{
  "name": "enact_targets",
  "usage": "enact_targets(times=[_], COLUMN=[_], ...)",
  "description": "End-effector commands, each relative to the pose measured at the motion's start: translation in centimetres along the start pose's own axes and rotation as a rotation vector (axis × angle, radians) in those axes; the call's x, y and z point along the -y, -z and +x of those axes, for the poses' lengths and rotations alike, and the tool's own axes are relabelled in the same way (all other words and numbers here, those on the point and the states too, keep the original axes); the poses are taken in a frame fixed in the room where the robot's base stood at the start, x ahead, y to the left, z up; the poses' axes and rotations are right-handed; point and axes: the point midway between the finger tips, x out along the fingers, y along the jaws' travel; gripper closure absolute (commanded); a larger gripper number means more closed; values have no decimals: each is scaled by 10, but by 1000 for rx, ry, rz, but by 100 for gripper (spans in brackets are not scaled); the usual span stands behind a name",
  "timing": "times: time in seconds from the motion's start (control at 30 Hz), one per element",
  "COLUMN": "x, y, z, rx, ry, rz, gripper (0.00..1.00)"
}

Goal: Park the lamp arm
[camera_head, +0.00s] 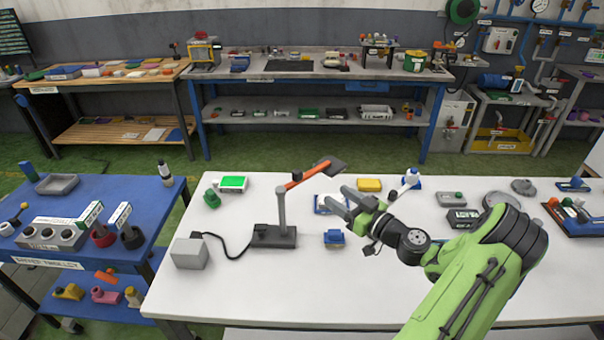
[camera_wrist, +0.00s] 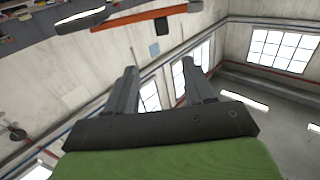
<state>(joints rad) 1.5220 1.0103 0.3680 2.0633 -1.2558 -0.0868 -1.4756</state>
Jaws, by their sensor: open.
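The lamp stands on the white table, with a dark base (camera_head: 273,236), a grey upright post and an orange arm (camera_head: 308,175) swung toward the back right. A dark lamp head (camera_head: 330,164) is at the arm's end. A black cable runs from the base to a grey box (camera_head: 189,253). My gripper (camera_head: 342,205) is open and empty to the right of the post, nearer to me than the lamp head. In the wrist view the orange arm (camera_wrist: 143,18) crosses the top, beyond the open fingers (camera_wrist: 162,80), apart from them.
A blue block (camera_head: 334,238) sits below my gripper. A yellow block (camera_head: 369,185) and a blue-and-white item (camera_head: 411,179) lie behind it. A green-and-white box (camera_head: 233,184) is at the left. The table's front middle is clear.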

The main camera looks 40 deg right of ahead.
Motion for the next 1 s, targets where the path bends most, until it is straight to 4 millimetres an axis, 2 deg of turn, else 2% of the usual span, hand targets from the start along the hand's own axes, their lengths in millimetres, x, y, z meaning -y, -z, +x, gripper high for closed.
enact_targets(times=[0.17,0.5,0.6,0.8,1.0], x=[2,3,3,2,2], y=[3,3,3,1,0], z=[29,116,136,156,157], rx=[-1,1,2,4,5], ry=[7,7,6,5,5], rz=[-2,-2,-2,-1,0], gripper=[47,47,47,47,47])
